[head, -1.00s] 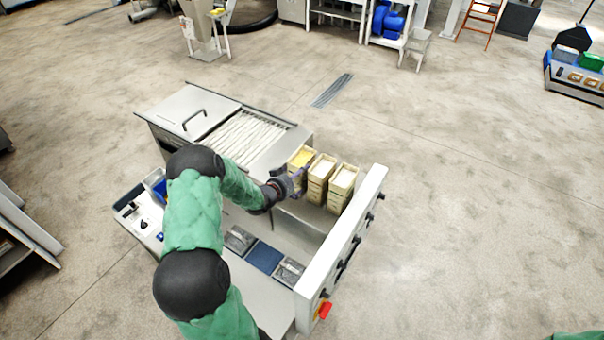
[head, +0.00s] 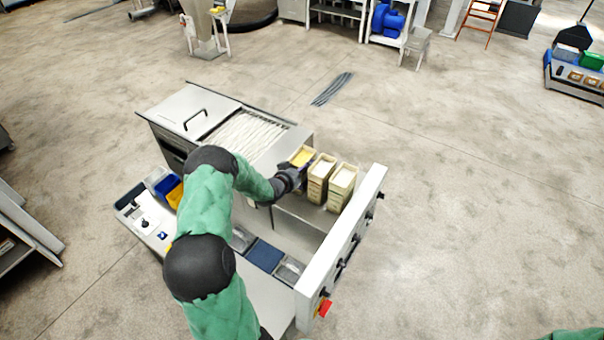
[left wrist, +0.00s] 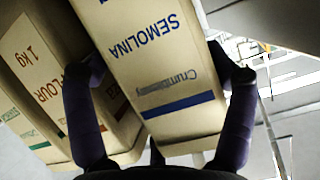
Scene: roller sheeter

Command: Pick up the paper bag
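Three paper bags stand in a row on the machine's shelf. The leftmost, with yellow contents showing at its top, is the semolina bag (head: 303,157). In the left wrist view the semolina bag (left wrist: 160,75) is cream with blue lettering and a blue stripe, and appears tilted. My left gripper (head: 292,175) is at its near side. Its two fingers, also in the left wrist view (left wrist: 160,85), are spread on both sides of the bag. A small gap seems to show on the left; contact on the right is unclear. My right gripper is out of view.
A flour bag (left wrist: 35,75) stands close beside the semolina bag in the left wrist view. The middle bag (head: 320,178) and right bag (head: 341,187) stand near a white upright panel (head: 342,245). The roller sheeter's lid (head: 190,110) lies left. Open floor surrounds the machine.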

